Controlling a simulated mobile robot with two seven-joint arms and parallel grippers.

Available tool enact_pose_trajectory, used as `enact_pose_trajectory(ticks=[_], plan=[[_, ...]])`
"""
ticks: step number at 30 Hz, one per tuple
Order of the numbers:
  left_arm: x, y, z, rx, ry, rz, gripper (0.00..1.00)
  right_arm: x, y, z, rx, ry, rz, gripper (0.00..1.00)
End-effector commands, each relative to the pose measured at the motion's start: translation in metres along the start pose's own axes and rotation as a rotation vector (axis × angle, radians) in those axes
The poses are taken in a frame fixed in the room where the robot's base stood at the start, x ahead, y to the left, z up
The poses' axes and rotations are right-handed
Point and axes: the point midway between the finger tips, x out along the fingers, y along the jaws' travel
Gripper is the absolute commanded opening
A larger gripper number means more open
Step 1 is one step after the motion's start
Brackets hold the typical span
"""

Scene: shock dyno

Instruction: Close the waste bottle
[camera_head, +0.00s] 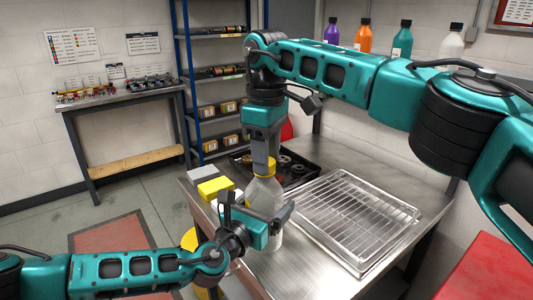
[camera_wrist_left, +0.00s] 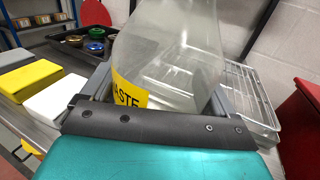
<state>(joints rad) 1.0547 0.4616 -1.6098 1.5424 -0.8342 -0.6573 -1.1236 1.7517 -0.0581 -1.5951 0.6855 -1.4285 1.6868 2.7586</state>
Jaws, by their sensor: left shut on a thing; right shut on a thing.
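The waste bottle (camera_head: 265,192) is a large translucent bottle standing upright on the steel table. In the left wrist view the bottle (camera_wrist_left: 172,42) fills the middle and carries a yellow label (camera_wrist_left: 129,93) reading "ASTE". My left gripper (camera_head: 277,212) is shut around the bottle's body from the front. My right gripper (camera_head: 263,160) points straight down over the bottle's neck and is shut on a yellow cap (camera_head: 264,167). The fingers partly hide the cap, so I cannot tell how it sits on the neck. The cap is out of the left wrist view.
A wire rack in a steel tray (camera_head: 358,218) lies right of the bottle on the table (camera_head: 310,284). Yellow (camera_head: 215,187) and white blocks lie to the left. A black tray (camera_head: 240,158) with small round parts is behind. A red cabinet (camera_head: 488,268) stands at front right.

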Motion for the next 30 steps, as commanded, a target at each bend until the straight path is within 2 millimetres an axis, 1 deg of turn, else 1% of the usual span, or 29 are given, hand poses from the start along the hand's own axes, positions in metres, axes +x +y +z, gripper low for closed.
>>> enact_pose_trajectory(ticks=[1,4,12,13,18,21,27,30], plan=[[-0.0002,0.0003,-0.0008,0.000,0.002,0.001,0.03,-0.0007,-0.0001,0.0000,0.039,0.001,0.001,0.16],[-0.0002,0.0004,-0.0008,0.000,0.002,0.001,0.03,-0.0006,-0.0003,0.0000,0.085,0.001,0.000,0.16],[-0.0002,0.0004,-0.0008,0.000,0.002,0.001,0.03,-0.0007,-0.0004,-0.0001,0.092,0.001,0.000,0.16],[-0.0002,0.0005,-0.0008,0.000,0.002,0.001,0.03,-0.0006,-0.0004,-0.0001,0.091,0.001,0.000,0.45],[-0.0002,0.0004,-0.0008,0.000,0.002,0.001,0.03,-0.0005,-0.0004,-0.0001,0.090,0.001,0.000,0.61],[-0.0002,0.0004,-0.0008,0.000,0.002,0.001,0.03,-0.0003,-0.0005,-0.0001,0.090,0.000,0.000,0.69],[-0.0002,0.0003,-0.0007,0.000,0.001,0.000,0.03,-0.0005,-0.0005,-0.0002,0.090,0.000,0.000,0.69],[-0.0002,0.0003,-0.0007,0.000,0.001,0.000,0.03,-0.0077,-0.0002,-0.0005,0.090,0.002,0.002,0.69]])
